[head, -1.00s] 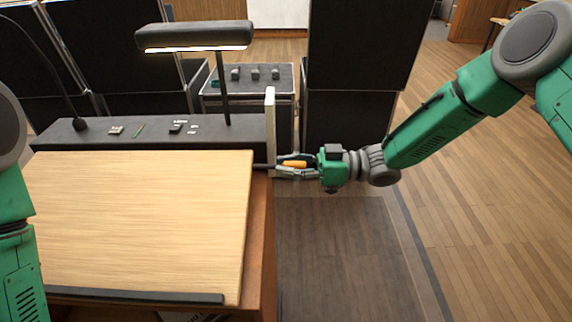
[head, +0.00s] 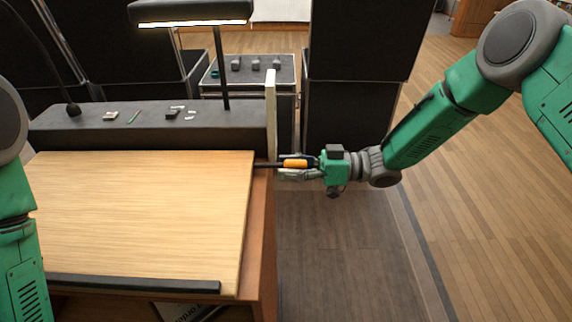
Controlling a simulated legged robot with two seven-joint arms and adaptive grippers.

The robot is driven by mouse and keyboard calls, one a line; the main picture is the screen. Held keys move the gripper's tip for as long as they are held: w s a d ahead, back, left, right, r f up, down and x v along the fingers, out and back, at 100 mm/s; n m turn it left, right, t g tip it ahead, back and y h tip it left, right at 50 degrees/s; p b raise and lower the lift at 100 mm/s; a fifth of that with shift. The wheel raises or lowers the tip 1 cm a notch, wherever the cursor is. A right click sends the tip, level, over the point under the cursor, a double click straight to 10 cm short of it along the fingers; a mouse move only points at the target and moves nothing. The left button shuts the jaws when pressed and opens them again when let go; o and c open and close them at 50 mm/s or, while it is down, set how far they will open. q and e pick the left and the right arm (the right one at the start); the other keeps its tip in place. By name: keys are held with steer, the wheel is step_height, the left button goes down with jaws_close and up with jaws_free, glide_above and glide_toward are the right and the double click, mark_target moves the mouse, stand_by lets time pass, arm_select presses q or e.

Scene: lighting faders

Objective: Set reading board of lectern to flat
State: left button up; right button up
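The lectern's reading board (head: 140,215) is a pale wooden panel with a dark lip (head: 135,285) along its near edge. A slight slope still seems visible, though its exact angle is hard to judge. At the lectern's right side (head: 263,240), a dark lever with an orange handle (head: 295,163) sticks out to the right. My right gripper (head: 291,166) has its fingers above and below the orange handle and appears closed on it. The fingers partly hide the handle. My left arm stands at the left edge; its gripper is out of view.
Behind the board is a dark console (head: 150,122) with small items, a gooseneck microphone and a lamp (head: 190,12). A thin pale upright panel (head: 270,115) stands near the lever. Dark cases (head: 355,60) stand behind. The floor at right (head: 450,240) is open.

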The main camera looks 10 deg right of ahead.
steer(key=shift+d+r, duration=0.1)
steer(key=shift+d, duration=0.15)
steer(key=shift+s+d+r, duration=0.1)
steer(key=shift+d, duration=0.25)
steer(key=v, duration=1.1)
steer(key=shift+f, duration=0.25)
